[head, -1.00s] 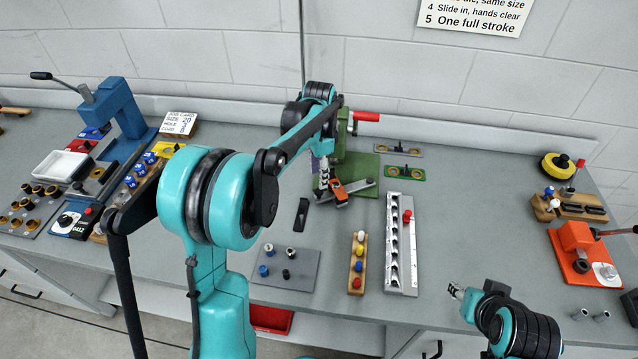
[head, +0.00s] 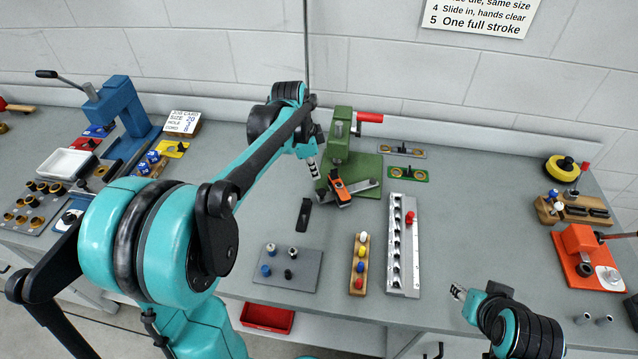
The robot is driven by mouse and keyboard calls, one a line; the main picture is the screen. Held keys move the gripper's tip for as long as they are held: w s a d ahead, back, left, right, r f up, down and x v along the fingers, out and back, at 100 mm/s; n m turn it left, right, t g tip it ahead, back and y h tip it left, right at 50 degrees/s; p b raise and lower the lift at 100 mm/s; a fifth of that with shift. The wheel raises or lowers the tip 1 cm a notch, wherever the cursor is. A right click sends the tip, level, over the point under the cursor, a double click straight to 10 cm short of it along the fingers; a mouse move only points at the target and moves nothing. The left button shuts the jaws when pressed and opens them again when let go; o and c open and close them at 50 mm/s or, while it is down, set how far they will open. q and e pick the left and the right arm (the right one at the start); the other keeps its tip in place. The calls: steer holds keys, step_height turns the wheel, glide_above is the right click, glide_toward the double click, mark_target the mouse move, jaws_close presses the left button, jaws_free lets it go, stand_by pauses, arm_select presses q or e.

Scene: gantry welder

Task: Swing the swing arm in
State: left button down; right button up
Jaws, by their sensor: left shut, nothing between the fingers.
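A green press (head: 340,148) with a red handle (head: 369,117) stands on a green base (head: 368,168) at the back middle of the bench. At its front, a flat grey bar (head: 366,185) lies low across the base. An orange piece with a dark slot (head: 340,192) sits at an angle over the bar, pointing toward the front. I take these to be the swing arm area, but cannot tell which part swings. My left gripper (head: 313,168) is shut and empty, just left of the press and apart from the orange piece. My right gripper (head: 458,292) is over the front edge, far from the press; its jaws are too small to read.
A black piece (head: 303,214) lies in front of the press. A grey plate with pegs (head: 287,269), a wooden peg block (head: 359,263) and a slotted grey rail (head: 402,245) are nearer the front. A blue press (head: 122,118) stands left, an orange device (head: 582,250) right.

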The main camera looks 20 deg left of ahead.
arm_select(q)
steer(key=s+f+m+t+h, duration=0.1)
steer(key=s+f+m+t, duration=0.3)
steer(key=s, duration=0.6)
steer(key=shift+n+t, duration=0.4)
steer(key=shift+n, duration=0.5)
steer(key=b+x, duration=0.1)
steer(key=x, duration=0.2)
steer(key=b+x, duration=0.2)
steer(key=x, duration=0.1)
steer(key=b+x, duration=0.2)
steer(key=x, duration=0.1)
steer(key=shift+w+d, duration=0.3)
steer(key=shift+w, duration=0.15)
steer(key=shift+w+a+r, duration=0.1)
steer(key=shift+w+a, duration=0.1)
steer(key=shift+w, duration=0.4)
steer(key=shift+w+a+r, duration=0.15)
steer(key=shift+w+a, duration=0.1)
steer(key=shift+w, duration=0.3)
steer(key=shift+w+a+r+b, duration=0.1)
steer(key=shift+w+b, duration=0.1)
steer(key=shift+w, duration=0.15)
steer(key=shift+w+a+r+b, duration=0.1)
steer(key=shift+w+b, duration=0.05)
steer(key=shift+w, duration=0.15)
steer(key=shift+w+a, duration=0.1)
